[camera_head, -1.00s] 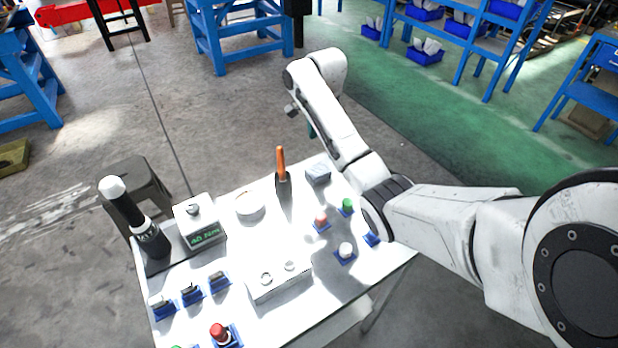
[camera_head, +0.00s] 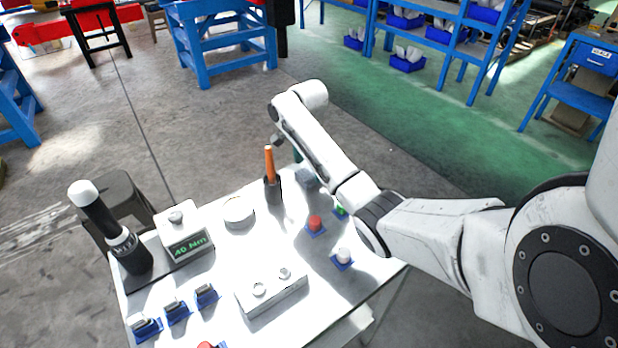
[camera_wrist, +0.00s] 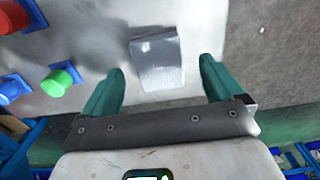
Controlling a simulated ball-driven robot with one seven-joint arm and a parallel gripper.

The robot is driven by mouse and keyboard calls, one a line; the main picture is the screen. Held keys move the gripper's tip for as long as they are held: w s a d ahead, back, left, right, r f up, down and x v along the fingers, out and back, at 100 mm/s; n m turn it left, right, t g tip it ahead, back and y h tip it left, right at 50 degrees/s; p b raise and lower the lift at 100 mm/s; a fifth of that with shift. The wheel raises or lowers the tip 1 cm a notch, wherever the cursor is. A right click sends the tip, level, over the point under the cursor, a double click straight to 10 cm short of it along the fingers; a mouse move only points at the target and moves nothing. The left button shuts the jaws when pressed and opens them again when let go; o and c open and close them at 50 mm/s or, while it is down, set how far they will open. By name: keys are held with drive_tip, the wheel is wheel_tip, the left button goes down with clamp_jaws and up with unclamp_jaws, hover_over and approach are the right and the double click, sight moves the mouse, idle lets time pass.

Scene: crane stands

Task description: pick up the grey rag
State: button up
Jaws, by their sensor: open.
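The grey rag (camera_head: 307,181) is a small folded, block-like cloth at the far right edge of the white table (camera_head: 222,262). In the wrist view the rag (camera_wrist: 158,64) lies flat between and slightly beyond the two green fingertips. My gripper (camera_wrist: 161,68) is open and empty, with a finger on each side of the rag and a gap on both sides. In the head view a green finger (camera_head: 297,154) shows just behind the rag, mostly hidden by my arm. I cannot tell the exact height above the rag.
A black holder with an orange-handled tool (camera_head: 269,165) stands just left of the rag. Red (camera_head: 315,223) and green (camera_head: 341,210) buttons on blue bases stand nearer. A round white dish (camera_head: 238,211) and a torque tester (camera_head: 184,235) are farther left.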

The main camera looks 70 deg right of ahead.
sight(309, 172)
wheel_tip(309, 172, down, 3)
drive_tip(key=shift+f, duration=0.15)
drive_tip(key=c, duration=1)
